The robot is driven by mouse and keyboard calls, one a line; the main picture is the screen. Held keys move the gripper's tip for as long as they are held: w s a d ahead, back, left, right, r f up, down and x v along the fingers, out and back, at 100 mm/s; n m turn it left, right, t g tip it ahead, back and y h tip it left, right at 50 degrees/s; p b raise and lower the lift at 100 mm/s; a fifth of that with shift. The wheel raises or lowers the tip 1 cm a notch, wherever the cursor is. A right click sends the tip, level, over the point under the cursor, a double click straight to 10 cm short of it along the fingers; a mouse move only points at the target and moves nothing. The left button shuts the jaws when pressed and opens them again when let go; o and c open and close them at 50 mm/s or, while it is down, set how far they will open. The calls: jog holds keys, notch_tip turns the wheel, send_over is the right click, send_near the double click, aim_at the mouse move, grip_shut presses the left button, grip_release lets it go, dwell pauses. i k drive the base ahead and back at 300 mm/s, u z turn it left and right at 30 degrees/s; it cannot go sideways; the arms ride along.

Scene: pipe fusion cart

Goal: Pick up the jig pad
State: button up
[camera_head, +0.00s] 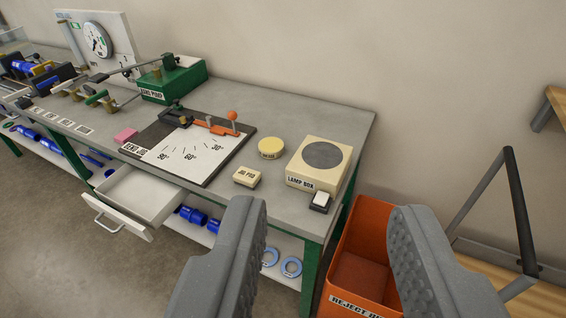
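The jig pad (247,177) is a small cream block with a dark label "JIG PAD" on its front side. It lies flat on the grey bench top near the front edge, left of the lamp box and right of the bend jig board. My gripper (326,235) shows at the bottom of the view with its two grey ridged fingers wide apart and nothing between them. The fingers are in front of the bench and do not touch the pad. The pad is fully visible, above the left finger in the picture.
The cream lamp box (300,178) has a small white-topped switch (320,201) in front. A round yellow tin (271,148) stands behind the pad. The bend jig board (190,158) lies left. An open drawer (135,197) juts out. An orange reject bin (345,262) stands right of the bench.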

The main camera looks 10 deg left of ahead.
aim_at(245, 177)
jog(key=z, duration=0.35)
jog(key=i, duration=1.45)
jog(key=u, duration=0.3)
